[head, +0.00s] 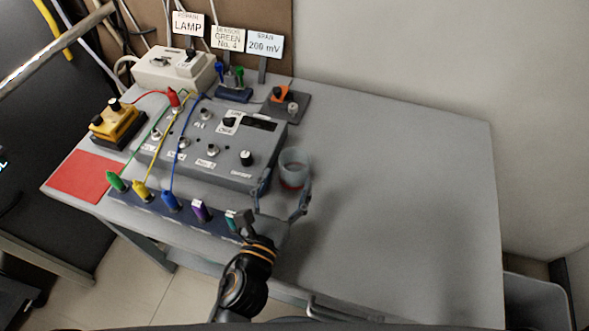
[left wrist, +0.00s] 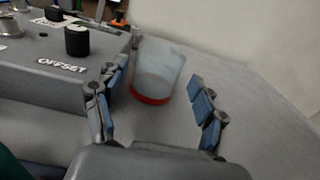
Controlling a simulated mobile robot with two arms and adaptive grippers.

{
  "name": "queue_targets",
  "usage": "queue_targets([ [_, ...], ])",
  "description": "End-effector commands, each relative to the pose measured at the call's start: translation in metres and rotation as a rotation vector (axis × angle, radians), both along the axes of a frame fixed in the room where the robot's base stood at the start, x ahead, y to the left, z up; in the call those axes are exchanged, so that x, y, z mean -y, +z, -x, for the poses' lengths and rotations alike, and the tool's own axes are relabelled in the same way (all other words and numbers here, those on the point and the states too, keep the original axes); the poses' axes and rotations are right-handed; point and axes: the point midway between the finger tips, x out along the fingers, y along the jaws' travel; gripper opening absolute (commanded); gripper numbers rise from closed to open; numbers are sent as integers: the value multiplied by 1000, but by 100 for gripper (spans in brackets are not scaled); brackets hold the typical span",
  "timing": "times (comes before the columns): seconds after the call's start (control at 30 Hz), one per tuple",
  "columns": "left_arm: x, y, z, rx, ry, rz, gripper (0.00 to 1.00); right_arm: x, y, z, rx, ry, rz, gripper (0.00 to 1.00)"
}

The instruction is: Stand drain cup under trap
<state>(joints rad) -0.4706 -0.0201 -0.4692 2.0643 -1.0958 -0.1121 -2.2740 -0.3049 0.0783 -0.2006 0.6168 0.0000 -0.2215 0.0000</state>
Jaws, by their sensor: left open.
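The drain cup is a clear, tapered cup (head: 293,160) with a red base. It stands on the grey table, right of the grey control box. My left gripper (head: 283,192) is open in front of the cup, its fingers spread to either side of the cup's near side. In the left wrist view the cup (left wrist: 158,70) shows between and beyond the open fingers (left wrist: 156,78), with no clear grip on it. I cannot make out which part is the trap. My right gripper is not in view.
The grey control box (head: 215,150) with knobs stands close to the cup's left. A dark strip with coloured plugs (head: 185,211) runs along the front. A small dark block with an orange part (head: 281,93) sits behind. The table's right half (head: 400,200) is clear.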

Motion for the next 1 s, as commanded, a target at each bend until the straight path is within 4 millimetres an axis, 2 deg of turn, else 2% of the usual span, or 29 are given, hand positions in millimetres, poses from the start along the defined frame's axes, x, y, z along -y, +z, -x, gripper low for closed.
queue_targets([
  [0.13, 4, 2, -14, 2, 0, 2, 71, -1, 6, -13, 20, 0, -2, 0],
  [0.37, 14, 1, -43, 0, 1, 2, 71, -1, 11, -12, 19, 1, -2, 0],
  [0.67, 16, 0, -48, -1, 0, 1, 71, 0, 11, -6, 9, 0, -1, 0],
  [0.9, 16, 0, -48, -1, 1, 1, 26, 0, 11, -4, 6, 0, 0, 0],
  [1.0, 16, 0, -48, 0, 0, 1, 21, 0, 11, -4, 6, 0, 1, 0],
])
